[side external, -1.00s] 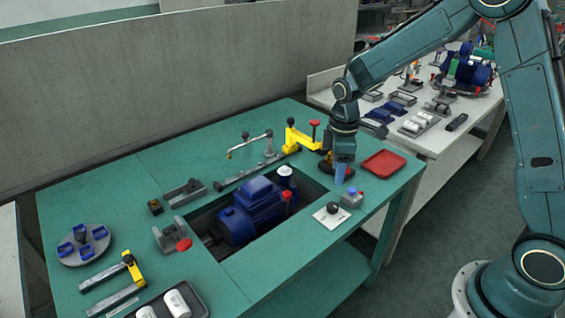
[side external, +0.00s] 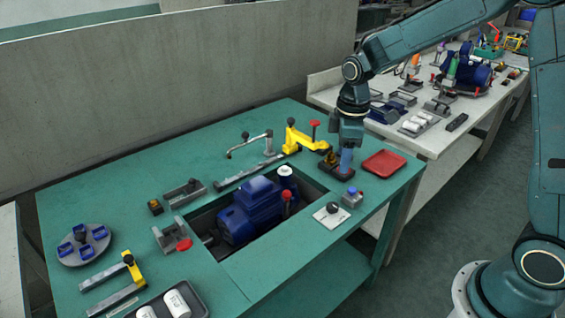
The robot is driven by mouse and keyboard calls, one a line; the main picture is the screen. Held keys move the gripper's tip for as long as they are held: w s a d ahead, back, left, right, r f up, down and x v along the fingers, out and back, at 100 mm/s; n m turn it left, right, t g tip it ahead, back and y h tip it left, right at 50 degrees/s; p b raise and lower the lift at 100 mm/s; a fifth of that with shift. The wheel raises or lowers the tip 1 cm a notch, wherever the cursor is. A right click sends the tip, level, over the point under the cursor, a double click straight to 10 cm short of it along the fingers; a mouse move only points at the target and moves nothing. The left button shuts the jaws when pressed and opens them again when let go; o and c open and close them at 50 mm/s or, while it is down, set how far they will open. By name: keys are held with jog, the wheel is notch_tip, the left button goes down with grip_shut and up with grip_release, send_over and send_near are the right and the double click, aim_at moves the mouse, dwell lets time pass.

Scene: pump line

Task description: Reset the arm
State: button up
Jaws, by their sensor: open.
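My gripper (side external: 346,160) is at the right end of the green table (side external: 255,272), pointing down. Its jaws are open, and nothing shows held between them. It is just left of a red tray (side external: 384,163) and close to a dark and orange block (side external: 333,166), partly in front of it. I cannot tell whether the fingertips touch the block or the table. My arm comes in from the upper right.
A blue pump motor (side external: 250,210) sits in the table's recess. A yellow clamp (side external: 303,139) stands just left of my gripper. A grey box with a blue button (side external: 352,198) and a white plate with a black knob (side external: 331,214) lie nearer the front edge. A grey wall runs behind.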

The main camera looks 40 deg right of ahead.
jog(key=s+a+r+m+t, duration=0.2)
jog(key=s+r+m, duration=0.2)
jog(key=s+r, duration=0.65)
jog(key=s+r+m+t, duration=0.3)
jog(key=s+m, duration=0.1)
jog(key=s, duration=0.8)
jog(key=shift+s+a, duration=0.25)
